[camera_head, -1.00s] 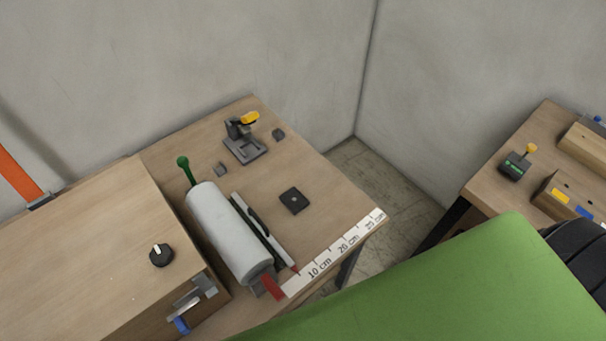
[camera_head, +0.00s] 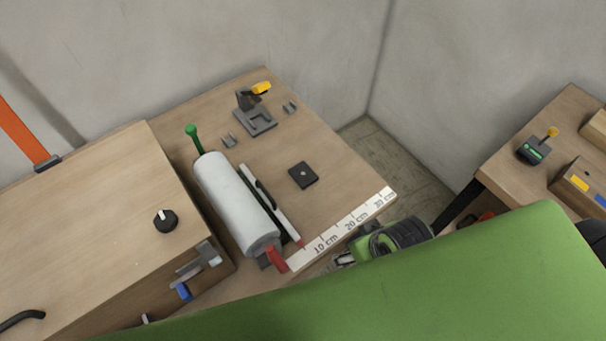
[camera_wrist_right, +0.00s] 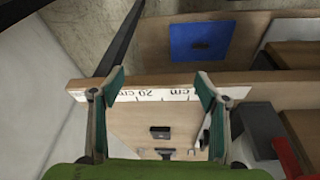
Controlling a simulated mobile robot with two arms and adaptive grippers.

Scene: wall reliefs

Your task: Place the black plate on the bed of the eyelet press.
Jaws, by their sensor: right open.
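The black plate (camera_head: 303,175), a small dark square with a light spot in its middle, lies flat on the wooden table. The eyelet press (camera_head: 255,119), grey with a yellow handle, stands behind it towards the back corner; its bed looks empty. My right gripper (camera_head: 345,259) is at the table's front edge by the ruler strip, partly hidden by my green arm. In the right wrist view its two fingers (camera_wrist_right: 158,86) are spread with nothing between them. The plate (camera_wrist_right: 160,132) shows beyond them, apart from the fingers. My left gripper is not in view.
A white roller (camera_head: 235,203) with a green-knobbed lever and a white bar (camera_head: 270,203) lie left of the plate. Two small grey brackets flank the press. A ruler strip (camera_head: 343,228) runs along the front edge. The table around the plate is clear.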

